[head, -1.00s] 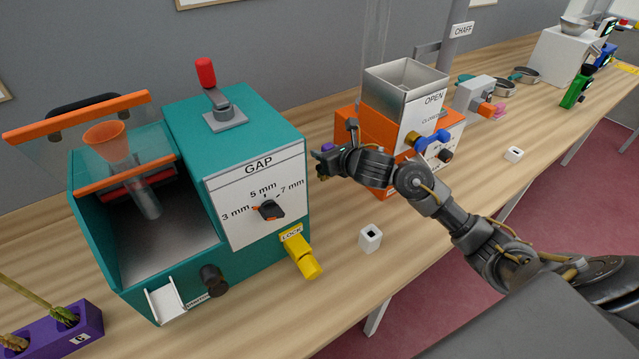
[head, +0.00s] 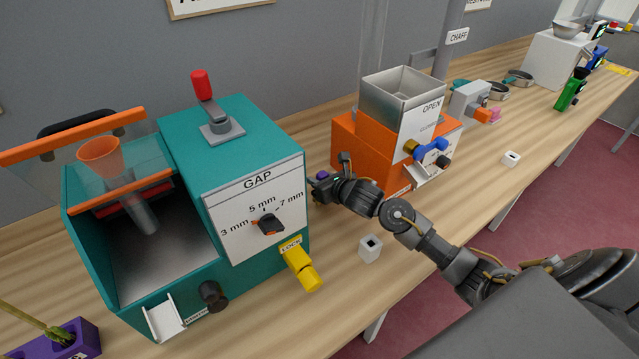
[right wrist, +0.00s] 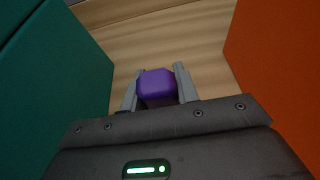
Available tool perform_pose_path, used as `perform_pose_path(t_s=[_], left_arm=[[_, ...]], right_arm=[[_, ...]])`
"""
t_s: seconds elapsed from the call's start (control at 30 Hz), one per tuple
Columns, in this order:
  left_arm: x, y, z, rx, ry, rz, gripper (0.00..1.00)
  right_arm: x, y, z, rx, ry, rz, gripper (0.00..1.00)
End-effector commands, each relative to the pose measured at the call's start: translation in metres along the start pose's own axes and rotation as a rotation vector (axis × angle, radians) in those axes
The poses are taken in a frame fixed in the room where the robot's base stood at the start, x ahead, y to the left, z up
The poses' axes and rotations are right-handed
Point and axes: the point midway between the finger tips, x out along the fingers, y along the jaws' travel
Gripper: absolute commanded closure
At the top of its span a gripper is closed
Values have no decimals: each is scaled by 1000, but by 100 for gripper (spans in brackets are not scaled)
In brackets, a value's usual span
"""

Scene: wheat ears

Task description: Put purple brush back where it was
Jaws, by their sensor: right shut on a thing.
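The purple brush (right wrist: 157,85) shows in the right wrist view as a purple block between the two grey fingers of my right gripper (right wrist: 158,92). The gripper is shut on it. In the head view a small bit of purple (head: 321,175) shows at the tip of my right gripper (head: 318,186), between the teal machine and the orange machine. The rest of the brush is hidden by the gripper. My left gripper is not in view.
The teal machine (head: 240,145) with its GAP dial stands left of my right gripper, and the orange machine (head: 362,150) stands right of it. A small white holder (head: 369,249) stands in front. Bare wooden table (right wrist: 170,30) shows between the machines.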

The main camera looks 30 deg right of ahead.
Motion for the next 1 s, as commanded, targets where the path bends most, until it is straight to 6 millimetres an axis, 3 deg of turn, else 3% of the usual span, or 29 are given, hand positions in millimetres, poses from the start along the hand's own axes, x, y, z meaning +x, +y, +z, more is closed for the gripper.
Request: perform_pose_path(t_s=[0.17, 0.57, 0.6, 0.73, 1.0], left_arm=[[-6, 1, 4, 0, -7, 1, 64], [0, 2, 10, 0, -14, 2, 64], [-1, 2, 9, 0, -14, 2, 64], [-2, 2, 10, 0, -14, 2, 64], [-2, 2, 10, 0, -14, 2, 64]], right_arm=[[7, 0, -17, 2, 0, 0, 97], [10, 0, -23, 0, -1, -1, 97], [10, 0, -22, 0, -1, -1, 67], [9, 0, -22, 0, 0, -1, 50], [9, 0, -22, 1, 0, 0, 48]])
